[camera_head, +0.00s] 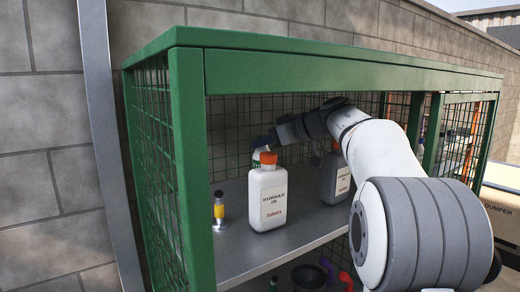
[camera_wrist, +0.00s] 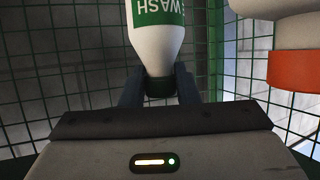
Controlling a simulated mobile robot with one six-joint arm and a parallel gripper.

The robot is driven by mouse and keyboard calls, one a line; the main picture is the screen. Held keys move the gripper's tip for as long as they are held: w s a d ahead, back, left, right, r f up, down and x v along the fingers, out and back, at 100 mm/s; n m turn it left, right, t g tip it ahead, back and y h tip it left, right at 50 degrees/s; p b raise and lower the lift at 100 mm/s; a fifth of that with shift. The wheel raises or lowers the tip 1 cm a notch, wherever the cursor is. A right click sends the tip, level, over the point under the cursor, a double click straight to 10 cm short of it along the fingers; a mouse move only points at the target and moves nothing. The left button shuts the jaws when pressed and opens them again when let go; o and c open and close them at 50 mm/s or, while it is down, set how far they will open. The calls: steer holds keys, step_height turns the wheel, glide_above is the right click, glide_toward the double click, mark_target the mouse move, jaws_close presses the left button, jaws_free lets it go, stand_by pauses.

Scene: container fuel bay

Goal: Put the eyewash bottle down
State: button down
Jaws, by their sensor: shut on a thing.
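The eyewash bottle (camera_wrist: 158,45) is white with a green label, and it shows in the wrist view. My gripper (camera_wrist: 158,90) is shut on its narrow dark end, with one finger on each side. The bottle's far end is cut off by the top of the picture. In the head view my gripper (camera_head: 266,140) reaches inside the green cage, above the shelf (camera_head: 240,250) and behind a hydraulic oil bottle. The eyewash bottle is mostly hidden there, so I cannot tell whether it touches the shelf.
The front hydraulic oil bottle (camera_head: 267,196) has an orange cap. A small yellow-and-black fitting (camera_head: 219,208) stands at the left. Mesh walls and the green frame (camera_head: 190,170) enclose the shelf. Bare shelf shows in front.

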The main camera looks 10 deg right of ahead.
steer(key=shift+w+a+r, duration=0.1)
steer(key=shift+w+a, duration=0.25)
steer(key=shift+w, duration=0.05)
steer(key=f, duration=0.3)
steer(key=shift+w+a, duration=0.35)
steer(key=shift+a, duration=0.05)
steer(key=shift+s+d+f, duration=0.1)
steer(key=shift+f, duration=0.2)
steer(key=shift+f+p, duration=0.15)
steer(key=shift+p, duration=0.15)
steer(key=c, duration=1.1)
jaws_free()
